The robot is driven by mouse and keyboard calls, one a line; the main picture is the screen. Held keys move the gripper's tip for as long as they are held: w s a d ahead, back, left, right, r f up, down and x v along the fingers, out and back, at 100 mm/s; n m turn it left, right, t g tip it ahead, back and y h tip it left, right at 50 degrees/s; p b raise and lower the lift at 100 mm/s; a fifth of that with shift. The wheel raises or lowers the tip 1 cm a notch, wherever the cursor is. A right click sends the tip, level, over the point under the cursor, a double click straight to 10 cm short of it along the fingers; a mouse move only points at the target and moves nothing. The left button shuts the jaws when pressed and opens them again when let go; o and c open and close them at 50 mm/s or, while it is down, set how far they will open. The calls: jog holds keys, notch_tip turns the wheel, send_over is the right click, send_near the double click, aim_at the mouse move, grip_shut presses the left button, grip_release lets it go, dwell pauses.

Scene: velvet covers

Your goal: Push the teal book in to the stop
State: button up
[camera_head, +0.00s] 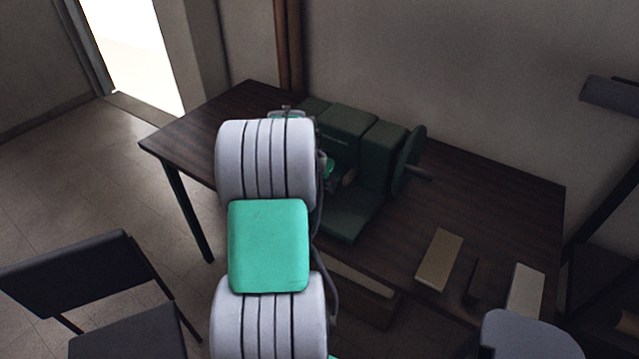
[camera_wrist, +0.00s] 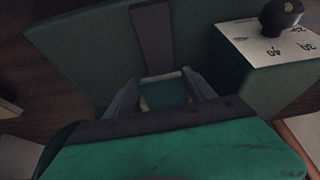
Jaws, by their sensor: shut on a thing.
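The teal book (camera_wrist: 168,96) shows in the wrist view as a small teal block with a pale edge, between the two grey fingers of my gripper (camera_wrist: 162,80). The fingers are shut on its sides. The book lies against the green machine (camera_wrist: 85,50), below an upright dark strip (camera_wrist: 152,38). I cannot tell how far in it sits, and the stop is not visible. In the head view the green machine (camera_head: 348,135) stands on the table, while my arm hides the gripper and the book.
The dark wooden table (camera_head: 490,200) carries a tan block (camera_head: 439,260), a dark block (camera_head: 474,284) and a pale block (camera_head: 525,290) at the right. A handwheel (camera_head: 408,160) juts from the machine's right end. A pale-topped box with a black knob (camera_wrist: 282,14) stands close right of the fingers. A chair (camera_head: 80,265) stands at left.

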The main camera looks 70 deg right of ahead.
jog(key=shift+d, duration=0.7)
jog(key=shift+d+r, duration=0.15)
jog(key=shift+d, duration=0.15)
jog(key=shift+s, duration=0.1)
jog(key=o, duration=1.2)
jog(key=shift+d, duration=0.1)
jog(key=shift+o, duration=0.6)
jog(key=shift+s+d, duration=0.1)
jog(key=shift+s, duration=0.05)
jog(key=shift+o, duration=1.4)
jog(key=shift+a, duration=0.2)
jog(key=shift+w, duration=0.2)
jog(key=b+v, duration=0.1)
jog(key=v, duration=0.6)
jog(key=shift+a+r+b, duration=0.2)
jog(key=shift+r+b, duration=0.05)
jog(key=shift+b, duration=0.05)
